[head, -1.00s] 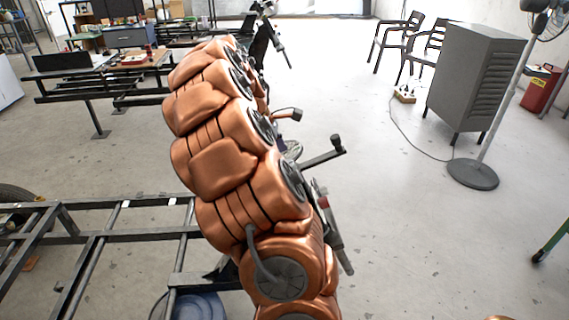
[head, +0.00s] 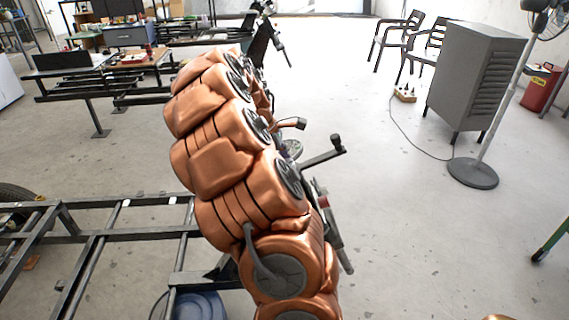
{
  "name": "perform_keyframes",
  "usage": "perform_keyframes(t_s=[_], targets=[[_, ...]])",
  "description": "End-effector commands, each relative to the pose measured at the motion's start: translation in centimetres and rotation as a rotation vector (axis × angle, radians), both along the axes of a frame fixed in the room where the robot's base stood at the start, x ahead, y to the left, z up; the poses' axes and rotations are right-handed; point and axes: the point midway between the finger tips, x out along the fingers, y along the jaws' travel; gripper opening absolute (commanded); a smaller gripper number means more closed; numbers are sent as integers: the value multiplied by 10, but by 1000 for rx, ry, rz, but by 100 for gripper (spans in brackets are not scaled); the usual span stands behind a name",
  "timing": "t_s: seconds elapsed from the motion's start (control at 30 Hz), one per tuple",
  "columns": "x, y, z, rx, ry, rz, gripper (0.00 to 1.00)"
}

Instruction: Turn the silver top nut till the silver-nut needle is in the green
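My copper-coloured arm fills the middle of the head view and covers most of what lies behind it. I cannot make out my gripper; it is hidden behind the arm. I cannot make out the silver top nut, its needle or a green zone. Beside the arm's right edge show a small grey disc (head: 293,149), a dark handle-like bar with an upright knob (head: 324,157), and a short bar with a brown end (head: 293,124). A silver and red strut-like part (head: 331,226) slants down lower right of them.
A black metal frame (head: 100,236) lies at left, with a blue round container (head: 197,306) below. Work tables (head: 108,64) stand at the back left. A grey cabinet (head: 472,80), fan stand (head: 473,172) and chairs (head: 397,38) are at right. The floor between is mostly clear.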

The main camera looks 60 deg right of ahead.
Motion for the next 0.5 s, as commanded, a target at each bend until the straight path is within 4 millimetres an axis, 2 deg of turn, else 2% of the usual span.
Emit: perform_keyframes(t_s=[0.03, 0.2, 0.5], targets=[[0, 0, 0, 2, 1, -1, 38], [0, 1, 0, 2, 1, -1, 22], [0, 1, -1, -11, -10, -45, 22]])
